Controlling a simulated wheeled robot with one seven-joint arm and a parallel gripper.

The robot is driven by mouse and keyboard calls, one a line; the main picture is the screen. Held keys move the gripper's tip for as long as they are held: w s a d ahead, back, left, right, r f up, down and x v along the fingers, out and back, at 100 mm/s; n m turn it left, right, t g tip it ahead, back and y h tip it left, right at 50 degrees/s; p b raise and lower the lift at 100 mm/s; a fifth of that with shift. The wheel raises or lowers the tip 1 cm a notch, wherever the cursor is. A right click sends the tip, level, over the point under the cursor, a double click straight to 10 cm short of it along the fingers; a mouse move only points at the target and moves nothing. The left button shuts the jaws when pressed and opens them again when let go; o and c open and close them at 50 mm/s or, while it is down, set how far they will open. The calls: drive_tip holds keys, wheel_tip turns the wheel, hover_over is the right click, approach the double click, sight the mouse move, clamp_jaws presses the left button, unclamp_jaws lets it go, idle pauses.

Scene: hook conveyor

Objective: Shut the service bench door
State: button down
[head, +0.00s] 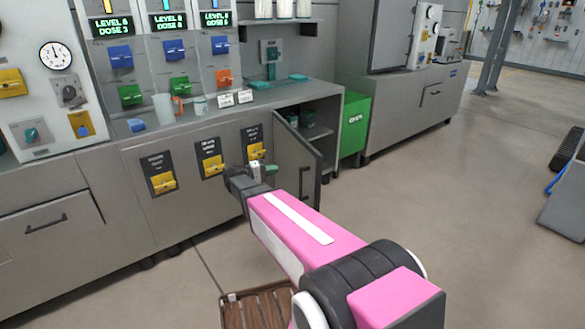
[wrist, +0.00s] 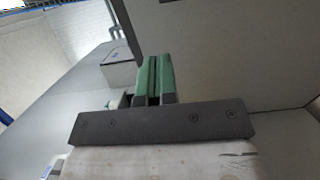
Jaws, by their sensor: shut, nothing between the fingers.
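The service bench door (head: 292,150) is a grey panel standing open, swung out from the bench front, with a dark upright handle (head: 304,184) on the face I see. Behind it the open compartment shows a shelf (head: 318,132) with dark green containers. My gripper (head: 271,169) is in front of the door's face, left of the handle; its green fingers are shut and empty. In the wrist view the shut fingers (wrist: 155,78) point towards grey panels, and a large grey surface (wrist: 230,50) fills the right side. I cannot tell whether the fingers touch the door.
The service bench (head: 120,205) has several yellow switches on its front and mugs and small signs on top. A green bin (head: 355,124) stands right of the open compartment. A wooden slatted pallet (head: 258,308) lies on the floor below my arm.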

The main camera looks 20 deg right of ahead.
sight(308, 162)
drive_tip(key=d, duration=0.9)
drive_tip(key=w+d, duration=0.1)
drive_tip(key=d, duration=0.3)
drive_tip(key=shift+w+d, duration=0.1)
drive_tip(key=shift+d, duration=0.3)
